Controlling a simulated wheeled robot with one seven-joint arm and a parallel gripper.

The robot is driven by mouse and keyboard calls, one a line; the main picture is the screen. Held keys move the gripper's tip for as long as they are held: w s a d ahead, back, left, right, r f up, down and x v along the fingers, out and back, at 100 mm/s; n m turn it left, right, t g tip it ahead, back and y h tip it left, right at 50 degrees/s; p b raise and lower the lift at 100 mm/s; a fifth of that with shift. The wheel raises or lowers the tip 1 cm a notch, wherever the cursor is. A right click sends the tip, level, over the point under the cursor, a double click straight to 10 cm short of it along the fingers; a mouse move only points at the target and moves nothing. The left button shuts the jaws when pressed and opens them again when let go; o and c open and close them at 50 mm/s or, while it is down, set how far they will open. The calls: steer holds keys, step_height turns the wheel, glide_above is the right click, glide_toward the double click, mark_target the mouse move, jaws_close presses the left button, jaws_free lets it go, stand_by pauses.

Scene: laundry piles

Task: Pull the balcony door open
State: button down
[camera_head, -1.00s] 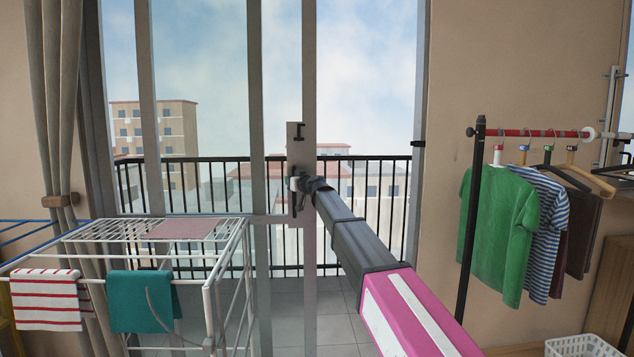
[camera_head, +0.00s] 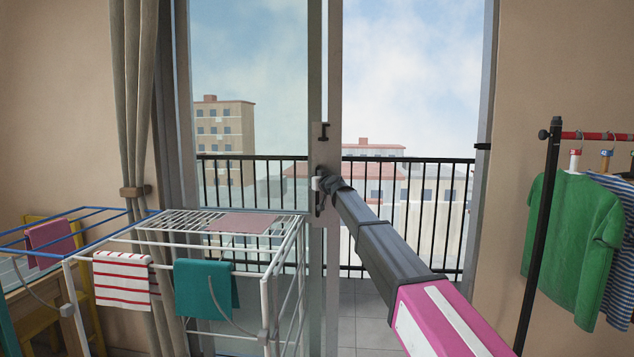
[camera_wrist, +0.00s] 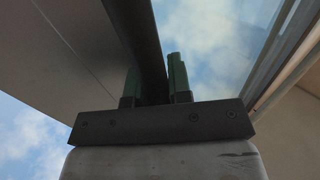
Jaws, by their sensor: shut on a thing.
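The balcony door (camera_head: 335,90) is a tall glazed sliding panel with a grey frame. Its edge post, which carries the handle (camera_head: 319,205), stands near the middle of the head view. My gripper (camera_head: 324,185) is shut on the handle, with my arm reaching in from the lower right. In the wrist view my gripper (camera_wrist: 154,82) shows two dark green fingers, one on each side of a dark bar. Right of the door's post is a wide gap up to the right jamb (camera_head: 487,90), where the balcony shows clearly.
A white drying rack (camera_head: 290,265) with towels stands close in front of the door's left part. A clothes rail (camera_head: 540,230) with a green shirt (camera_head: 572,240) stands at the right. A curtain (camera_head: 140,110) hangs at the left. A black railing (camera_head: 410,225) bounds the balcony.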

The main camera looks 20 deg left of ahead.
steer(key=shift+s, duration=0.1)
steer(key=c, duration=1.1)
jaws_free()
steer(key=shift+o, duration=0.2)
steer(key=shift+d, duration=0.1)
steer(key=v, duration=1)
steer(key=shift+s+d, duration=0.2)
steer(key=shift+d, duration=0.05)
